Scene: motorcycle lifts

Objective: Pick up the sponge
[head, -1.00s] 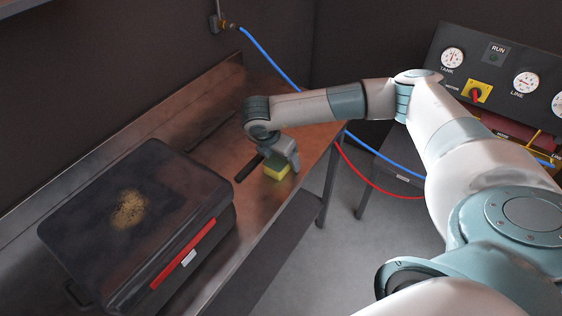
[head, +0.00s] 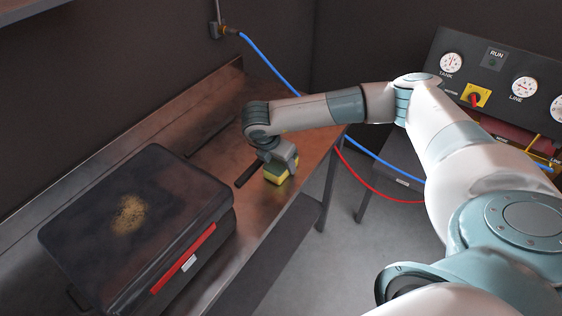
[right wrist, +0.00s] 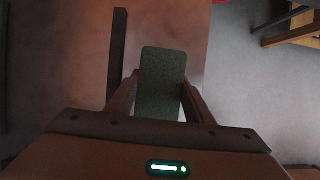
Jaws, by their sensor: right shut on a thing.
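The sponge (head: 277,176) is a small yellow block with a dark green top, at the right-hand part of the metal bench in the head view. My right gripper (head: 279,164) reaches down over it and is shut on it. In the right wrist view the sponge's dark green face (right wrist: 162,82) shows between the two fingers of my right gripper (right wrist: 158,98), which press on its sides. I cannot tell whether the sponge is still touching the bench. My left gripper is not in view.
A large dark toolbox (head: 135,225) with a red latch stands on the bench (head: 262,210) at the left. A dark bar (head: 249,171) lies beside the sponge. A blue hose (head: 270,62) and a red hose (head: 362,183) hang past the bench's far end. A gauge panel (head: 500,75) stands at right.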

